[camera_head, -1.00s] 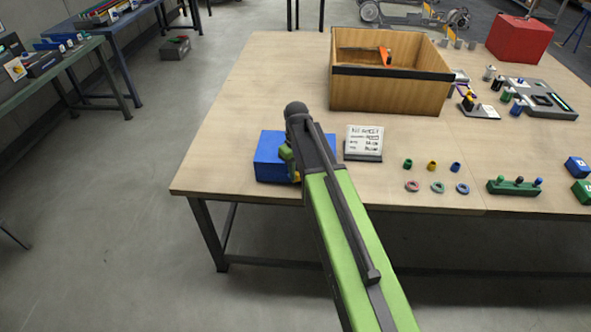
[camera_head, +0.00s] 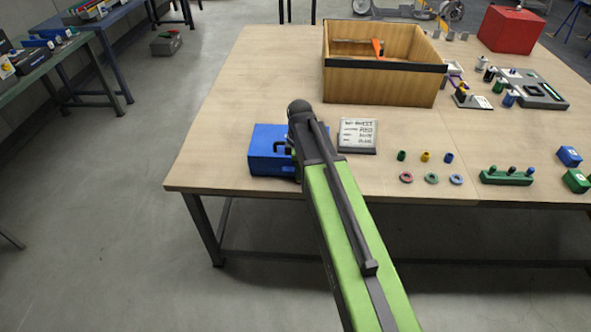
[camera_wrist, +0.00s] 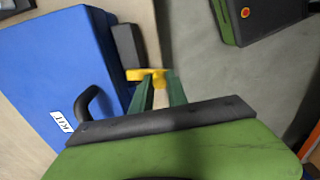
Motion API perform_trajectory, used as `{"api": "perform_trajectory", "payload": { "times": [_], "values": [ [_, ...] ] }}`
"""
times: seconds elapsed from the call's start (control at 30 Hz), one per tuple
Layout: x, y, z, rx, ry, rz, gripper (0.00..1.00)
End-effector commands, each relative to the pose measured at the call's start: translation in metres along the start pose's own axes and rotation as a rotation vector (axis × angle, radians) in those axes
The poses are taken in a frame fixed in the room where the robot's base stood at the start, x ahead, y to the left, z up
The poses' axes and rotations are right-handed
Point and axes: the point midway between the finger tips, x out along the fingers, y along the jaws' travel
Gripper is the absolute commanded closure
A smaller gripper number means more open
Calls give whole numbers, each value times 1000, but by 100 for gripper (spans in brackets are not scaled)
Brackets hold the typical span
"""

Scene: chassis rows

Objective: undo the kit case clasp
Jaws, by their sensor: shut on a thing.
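A yellow clasp (camera_wrist: 145,74) shows at the case's near edge, at my fingertips. My gripper (camera_wrist: 160,84) is shut on the clasp. My arm hides most of the gripper and the clasp in the head view.
A small sign (camera_head: 357,134) stands just right of the case. A wooden bin (camera_head: 380,85) is behind it. Coloured rings (camera_head: 431,179) and a green peg block (camera_head: 506,177) lie to the right. The table's front edge is close to the case.

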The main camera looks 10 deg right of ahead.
Motion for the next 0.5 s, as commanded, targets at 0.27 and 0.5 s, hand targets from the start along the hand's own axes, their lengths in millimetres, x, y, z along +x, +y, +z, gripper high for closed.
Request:
{"api": "perform_trajectory", "payload": {
  "times": [0.27, 0.5],
  "values": [
    [0, 0, 8, -148, -1, 2, 100],
    [0, 0, 11, -205, -1, 2, 100]
  ]
}}
